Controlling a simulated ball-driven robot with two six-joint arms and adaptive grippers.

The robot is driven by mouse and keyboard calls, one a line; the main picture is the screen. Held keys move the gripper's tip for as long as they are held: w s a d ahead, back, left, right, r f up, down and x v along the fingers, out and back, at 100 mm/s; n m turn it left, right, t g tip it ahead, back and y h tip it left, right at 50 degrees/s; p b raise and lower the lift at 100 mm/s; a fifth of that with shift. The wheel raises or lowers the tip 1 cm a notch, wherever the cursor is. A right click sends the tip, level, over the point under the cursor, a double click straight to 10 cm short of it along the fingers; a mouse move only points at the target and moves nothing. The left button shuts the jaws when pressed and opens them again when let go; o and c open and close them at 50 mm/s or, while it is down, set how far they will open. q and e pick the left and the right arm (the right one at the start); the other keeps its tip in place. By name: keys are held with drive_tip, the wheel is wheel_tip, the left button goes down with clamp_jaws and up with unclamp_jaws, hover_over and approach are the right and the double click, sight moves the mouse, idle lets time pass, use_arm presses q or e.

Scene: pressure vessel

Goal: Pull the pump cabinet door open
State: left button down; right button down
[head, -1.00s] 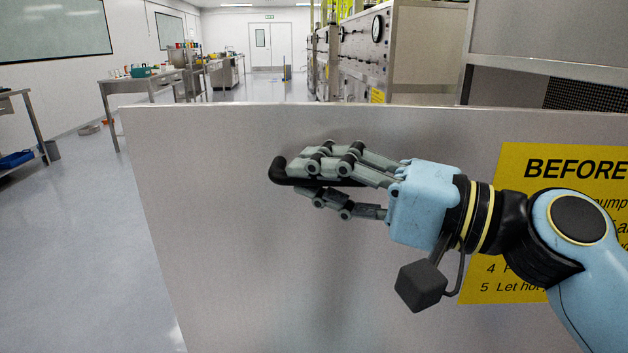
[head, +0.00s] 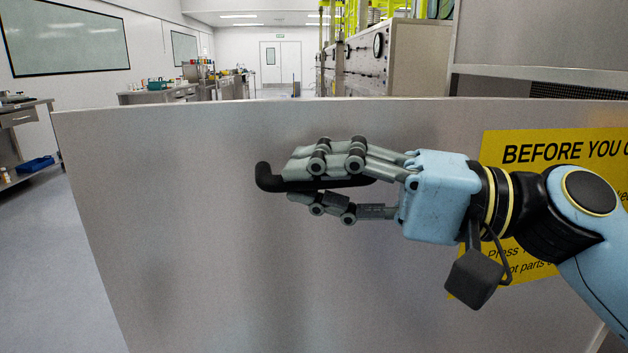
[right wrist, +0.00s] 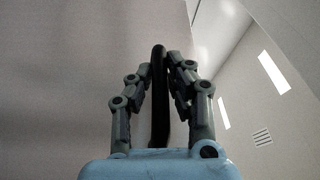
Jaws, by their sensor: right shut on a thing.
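The pump cabinet door (head: 200,250) is a large light grey panel that fills most of the head view. Its black bar handle (head: 268,178) lies level across the upper middle of the panel. My right gripper (head: 305,188) is shut on the handle, with fingers above and below it. In the right wrist view the black handle (right wrist: 159,90) stands between the two finger sets of my right gripper (right wrist: 160,80). My left gripper is not in view.
A yellow notice (head: 560,150) is fixed to the door at the right, partly behind my right arm. Blue-grey floor (head: 40,260) is clear at the left. Steel benches (head: 160,95) and a gauge panel (head: 375,60) stand beyond the door.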

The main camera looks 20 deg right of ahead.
drive_tip(key=c, duration=1.3)
unclamp_jaws()
drive_tip(key=shift+d, duration=0.1)
drive_tip(key=v, duration=0.5)
drive_tip(key=shift+s+d+f, duration=0.1)
drive_tip(key=shift+s+d, duration=0.15)
drive_tip(key=shift+d, duration=0.1)
drive_tip(key=shift+v, duration=0.8)
